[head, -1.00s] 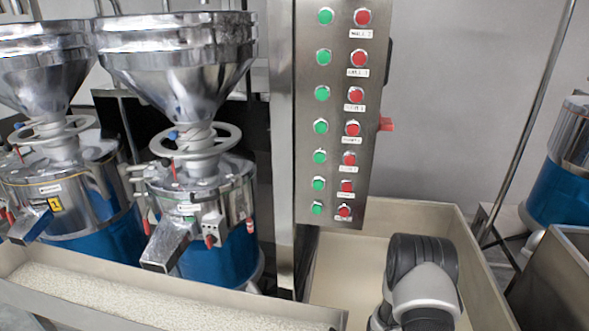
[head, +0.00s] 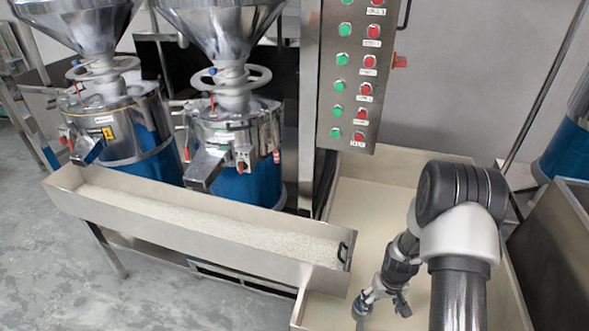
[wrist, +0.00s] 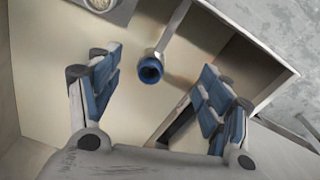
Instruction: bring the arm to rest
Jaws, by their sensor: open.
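My arm reaches over the pale-floored bin (head: 375,195) at the right of the head view. My gripper (head: 382,306) hangs low over this bin, near the end of the trough, and is partly cut off by the lower edge. In the wrist view my gripper (wrist: 160,88) is open, its blue-padded fingers spread wide. A metal rod with a blue round end (wrist: 151,69) shows between the fingers and looks apart from both. I cannot tell how far below the fingers it lies.
A long metal trough (head: 190,221) of pale grains stands left of the bin. Behind it are two grinders (head: 240,135) with steel hoppers. A panel (head: 350,85) of green and red buttons stands behind the bin. A dark-sided metal container (head: 560,240) is at the right.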

